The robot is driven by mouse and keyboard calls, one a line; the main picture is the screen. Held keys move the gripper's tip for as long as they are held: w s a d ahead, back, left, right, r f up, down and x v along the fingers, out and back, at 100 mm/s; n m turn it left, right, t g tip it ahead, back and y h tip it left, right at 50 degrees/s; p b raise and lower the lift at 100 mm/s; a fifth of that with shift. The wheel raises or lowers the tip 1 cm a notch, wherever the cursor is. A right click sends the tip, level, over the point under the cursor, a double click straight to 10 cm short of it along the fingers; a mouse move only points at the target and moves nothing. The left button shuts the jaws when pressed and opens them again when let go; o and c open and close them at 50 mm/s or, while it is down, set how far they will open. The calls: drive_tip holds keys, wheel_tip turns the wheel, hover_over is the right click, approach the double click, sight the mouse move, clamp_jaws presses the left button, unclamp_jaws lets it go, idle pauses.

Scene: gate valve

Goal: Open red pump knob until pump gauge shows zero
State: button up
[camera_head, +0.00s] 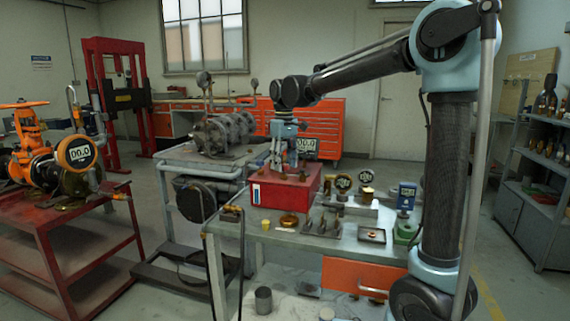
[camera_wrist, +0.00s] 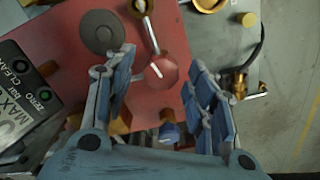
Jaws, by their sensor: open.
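The red pump box (camera_head: 290,192) stands on the grey workbench, and its red top fills much of the wrist view (camera_wrist: 80,22). A round red knob (camera_wrist: 162,75) with a white mark lies on that top. My gripper (camera_wrist: 158,62) is open, its blue-grey fingers on either side of the knob, apart from it in the picture; contact cannot be told. In the head view my gripper (camera_head: 278,165) points down over the box.
A metal lever (camera_wrist: 148,30) and a blue knob (camera_wrist: 168,131) stand close to the red knob. Small gauges (camera_head: 343,182) and fittings crowd the workbench (camera_head: 340,252) to the right. A red cart with an orange valve (camera_head: 28,127) stands left.

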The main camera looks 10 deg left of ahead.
sight(285, 164)
wheel_tip(285, 164, up, 12)
idle(0.6)
drive_tip(key=shift+d+f, duration=0.1)
